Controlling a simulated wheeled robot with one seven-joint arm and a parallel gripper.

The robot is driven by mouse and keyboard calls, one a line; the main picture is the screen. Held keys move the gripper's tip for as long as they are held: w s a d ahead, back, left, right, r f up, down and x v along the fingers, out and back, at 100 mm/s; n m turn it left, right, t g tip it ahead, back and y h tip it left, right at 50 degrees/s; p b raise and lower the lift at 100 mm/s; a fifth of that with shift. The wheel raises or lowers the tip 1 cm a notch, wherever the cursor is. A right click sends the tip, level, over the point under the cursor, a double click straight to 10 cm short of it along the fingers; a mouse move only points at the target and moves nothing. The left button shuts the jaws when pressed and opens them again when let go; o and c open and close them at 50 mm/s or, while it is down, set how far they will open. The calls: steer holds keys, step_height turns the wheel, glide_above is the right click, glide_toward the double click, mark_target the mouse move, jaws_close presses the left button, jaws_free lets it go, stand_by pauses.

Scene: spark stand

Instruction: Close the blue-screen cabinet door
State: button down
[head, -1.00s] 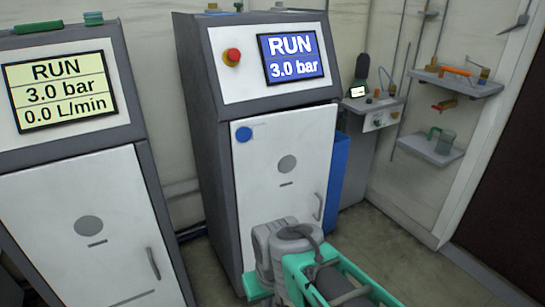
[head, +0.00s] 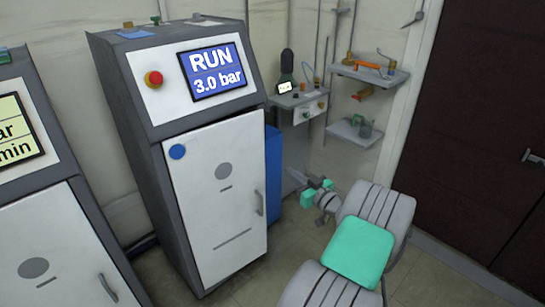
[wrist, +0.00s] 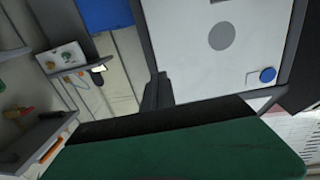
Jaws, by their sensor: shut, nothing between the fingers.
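The blue-screen cabinet (head: 137,140) stands left of centre in the head view, its blue screen (head: 212,72) reading RUN 3.0 bar. Its white door (head: 215,195) has a blue dot at upper left and a handle at right. The door looks nearly flush, with a dark gap along its top; I cannot tell whether it is fully shut. My gripper (head: 294,176) is shut and empty, right of the door and apart from it. The wrist view shows the door (wrist: 190,50) upside down; green and black parts of my gripper fill the lower part.
A second cabinet with a yellow screen (head: 12,128) stands at the left edge. A blue bin (head: 273,175) is beside the blue-screen cabinet. Behind are a small console (head: 303,107) and wall shelves (head: 370,72). A dark door (head: 475,130) is at right. Floor before the cabinet is clear.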

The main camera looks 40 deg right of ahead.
mark_target(261, 151)
steer(key=w, duration=0.4)
steer(key=w+b, duration=0.1)
steer(key=w, duration=0.8)
steer(key=shift+w+d+b, duration=0.3)
steer(key=shift+w+d, duration=0.1)
